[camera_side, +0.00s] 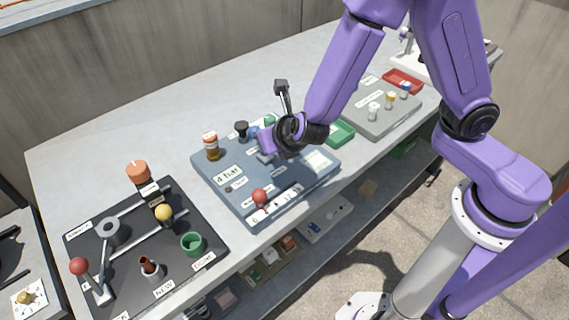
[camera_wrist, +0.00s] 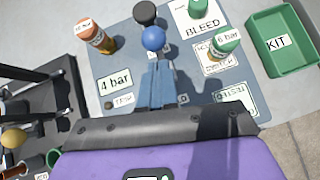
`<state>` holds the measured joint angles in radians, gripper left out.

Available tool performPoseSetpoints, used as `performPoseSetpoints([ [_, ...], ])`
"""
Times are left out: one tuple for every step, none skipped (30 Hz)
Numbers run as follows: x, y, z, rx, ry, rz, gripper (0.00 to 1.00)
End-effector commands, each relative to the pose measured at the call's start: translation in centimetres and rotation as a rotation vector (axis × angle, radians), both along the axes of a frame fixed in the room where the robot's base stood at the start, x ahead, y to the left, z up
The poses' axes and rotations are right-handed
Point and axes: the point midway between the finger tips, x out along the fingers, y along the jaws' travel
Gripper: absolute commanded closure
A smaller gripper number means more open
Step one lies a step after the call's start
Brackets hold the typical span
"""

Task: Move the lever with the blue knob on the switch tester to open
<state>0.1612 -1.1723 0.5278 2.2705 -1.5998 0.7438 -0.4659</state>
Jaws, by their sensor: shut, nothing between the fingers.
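The blue knob (camera_wrist: 153,39) shows in the wrist view just beyond my fingertips, in front of a black knob (camera_wrist: 145,13). In the side view the blue knob (camera_side: 253,132) is partly hidden by my gripper. The switch tester is a blue-grey panel (camera_side: 215,172) with labels such as "4 bar" and "BLEED" (camera_wrist: 203,26). My gripper (camera_wrist: 157,72) is shut and empty, low over the panel, with its tips close to the blue knob. I cannot tell whether they touch it. The lever's shaft is hidden, and its exact position cannot be told.
An orange bottle (camera_wrist: 95,36) and a green-capped "6 bar" bottle (camera_wrist: 224,44) stand on the panel. A red knob (camera_side: 259,197) sits at its front scale. A green "KIT" tray (camera_wrist: 283,40) is to the right. A dark panel with levers (camera_side: 205,262) is at left.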

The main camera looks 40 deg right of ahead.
Motion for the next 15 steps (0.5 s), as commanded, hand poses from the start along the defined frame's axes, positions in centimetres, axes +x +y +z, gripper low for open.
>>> performPoseSetpoints([
  [0.3, 0.0, 0.0, -0.002, -0.002, 0.001, 1.00],
  [0.5, 0.0, 0.1, -0.003, -0.001, 0.001, 1.00],
  [0.8, 0.0, 0.2, -0.004, -0.002, 0.002, 1.00],
  [1.0, 0.0, 0.2, -0.003, -0.002, 0.001, 1.00],
  [1.2, 0.0, 0.3, -0.004, -0.002, 0.001, 1.00],
  [1.5, 0.0, 0.3, -0.004, -0.003, 0.001, 1.00],
  [1.6, 0.0, 0.3, -0.004, -0.003, 0.002, 1.00],
  [1.8, 0.0, 0.4, -0.004, -0.003, 0.002, 1.00],
  [2.0, 0.0, 0.4, -0.004, -0.003, 0.002, 1.00],
  [2.2, 0.0, 0.4, -0.004, -0.003, 0.002, 1.00],
  [2.3, 0.0, 0.4, -0.004, -0.003, 0.002, 1.00],
  [2.5, 0.0, 0.4, -0.004, -0.003, 0.002, 1.00],
  [2.6, 0.0, 0.4, -0.004, -0.003, 0.002, 1.00],
  [2.7, 0.0, 0.4, -0.004, -0.003, 0.002, 1.00],
  [2.8, 0.0, 0.4, -0.005, -0.003, 0.003, 1.00],
])
